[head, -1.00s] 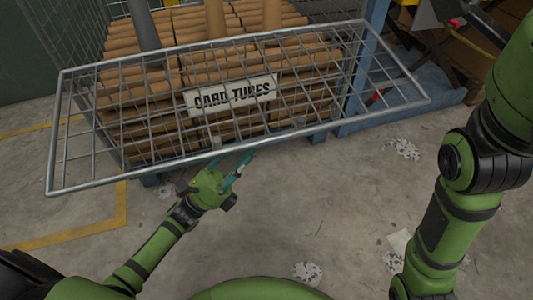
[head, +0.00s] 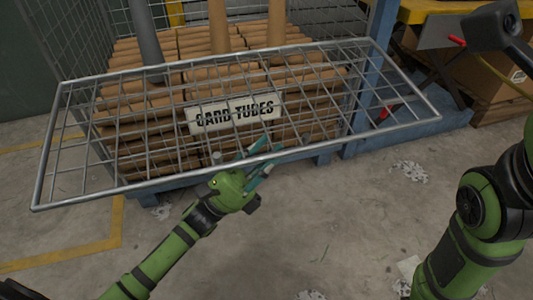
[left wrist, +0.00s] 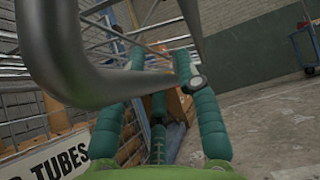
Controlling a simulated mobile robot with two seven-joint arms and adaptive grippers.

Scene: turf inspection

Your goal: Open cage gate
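The cage gate (head: 330,138) is a grey wire-mesh panel in a tubular frame, slanting across the front of a cage of card tubes. A "CARD TUBES" sign (head: 234,113) shows behind its mesh; it shows partly in the left wrist view (left wrist: 48,160). My left gripper (head: 264,164) is at the gate's lower rail, near its middle, with its teal fingers overlapping the rail. In the left wrist view its fingers (left wrist: 155,75) are spread apart, and a bent grey bar (left wrist: 95,95) crosses close in front of the left one. Contact is unclear. My right gripper is out of view.
Stacked brown card tubes (head: 150,125) fill the cage behind the gate. A blue post and base (head: 405,130) stand to the right, by a yellow-edged bench (head: 440,12). Concrete floor (head: 350,215) in front is open, with scattered paper scraps (head: 410,171).

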